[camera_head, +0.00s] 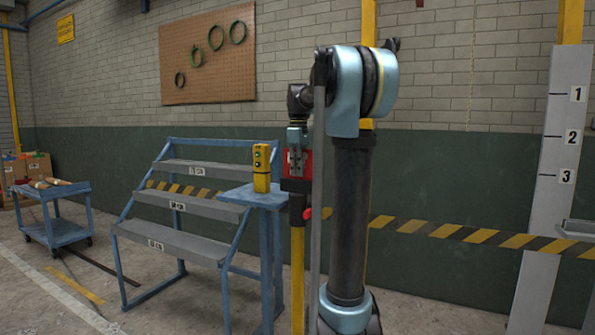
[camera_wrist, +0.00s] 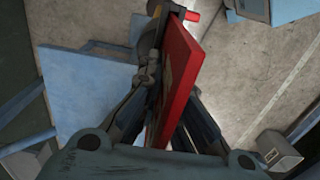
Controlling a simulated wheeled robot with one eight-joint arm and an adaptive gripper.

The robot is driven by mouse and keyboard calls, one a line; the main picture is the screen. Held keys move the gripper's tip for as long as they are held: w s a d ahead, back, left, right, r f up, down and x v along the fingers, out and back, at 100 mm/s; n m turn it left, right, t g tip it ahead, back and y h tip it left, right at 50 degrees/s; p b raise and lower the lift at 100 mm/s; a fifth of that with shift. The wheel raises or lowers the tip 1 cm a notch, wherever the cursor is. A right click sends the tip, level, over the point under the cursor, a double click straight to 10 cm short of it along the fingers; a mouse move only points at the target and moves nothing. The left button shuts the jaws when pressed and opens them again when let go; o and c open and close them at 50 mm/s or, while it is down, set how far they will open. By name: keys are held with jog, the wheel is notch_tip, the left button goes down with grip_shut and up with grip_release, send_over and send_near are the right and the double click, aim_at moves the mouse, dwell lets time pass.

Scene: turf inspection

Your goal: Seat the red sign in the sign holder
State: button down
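My gripper (camera_head: 297,158) points down and is shut on the red sign (camera_head: 304,182), a flat plate held upright. In the wrist view the sign (camera_wrist: 183,72) stands edge-on between my gripper's fingers (camera_wrist: 172,112). The sign holder (camera_head: 297,210) is a dark head on a yellow post with a red knob, directly under the sign. In the wrist view the dark holder (camera_wrist: 153,35) and its red knob (camera_wrist: 192,15) lie at the sign's far end. I cannot tell whether the sign's lower edge is inside the slot or just above it.
A blue stand (camera_head: 250,197) with a yellow control box (camera_head: 261,168) is close left of the holder. A stepped blue rack (camera_head: 187,210) and a blue cart (camera_head: 54,230) stand farther left. A striped barrier (camera_head: 440,231) runs along the wall at right.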

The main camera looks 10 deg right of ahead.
jog(key=c, duration=1.7)
grip_release()
jog(key=shift+f, duration=0.1)
notch_tip(320, 180, up, 12)
